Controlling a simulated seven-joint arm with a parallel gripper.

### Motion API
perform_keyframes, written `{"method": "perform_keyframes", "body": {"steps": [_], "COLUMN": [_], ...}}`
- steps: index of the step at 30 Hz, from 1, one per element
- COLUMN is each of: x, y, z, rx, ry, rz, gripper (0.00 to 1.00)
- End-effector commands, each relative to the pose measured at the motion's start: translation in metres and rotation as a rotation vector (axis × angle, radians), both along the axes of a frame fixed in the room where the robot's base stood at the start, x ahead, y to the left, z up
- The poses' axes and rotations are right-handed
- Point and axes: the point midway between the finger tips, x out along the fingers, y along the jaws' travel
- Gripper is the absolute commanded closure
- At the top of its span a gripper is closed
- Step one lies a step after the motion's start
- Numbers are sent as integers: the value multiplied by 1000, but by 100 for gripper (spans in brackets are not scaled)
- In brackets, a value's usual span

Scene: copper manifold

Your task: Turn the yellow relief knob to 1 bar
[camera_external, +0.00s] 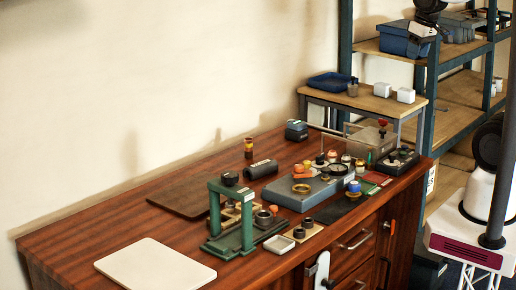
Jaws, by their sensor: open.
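A grey-blue manifold block (287,197) lies on the right part of the wooden bench. A round dark-rimmed gauge (335,169) is on it. A small yellow part (360,164) stands beside the gauge and may be the relief knob; it is too small to tell. Its scale and setting cannot be read.
A green press frame (214,212) stands left of the manifold. A pale board (155,268) lies at the front left. A red-handled valve (382,124) and a black box (397,161) crowd the right side. A small raised table (365,97) and shelving stand behind.

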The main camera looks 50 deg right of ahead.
Motion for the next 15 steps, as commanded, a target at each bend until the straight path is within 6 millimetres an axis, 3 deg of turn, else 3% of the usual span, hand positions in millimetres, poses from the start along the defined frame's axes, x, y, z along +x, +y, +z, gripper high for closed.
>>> {"method": "perform_keyframes", "body": {"steps": [8,15], "x": [71,155], "y": [29,72], "z": [-26,-85], "rx": [138,278], "ry": [84,215], "rz": [-225,-541], "gripper": [46,46]}}
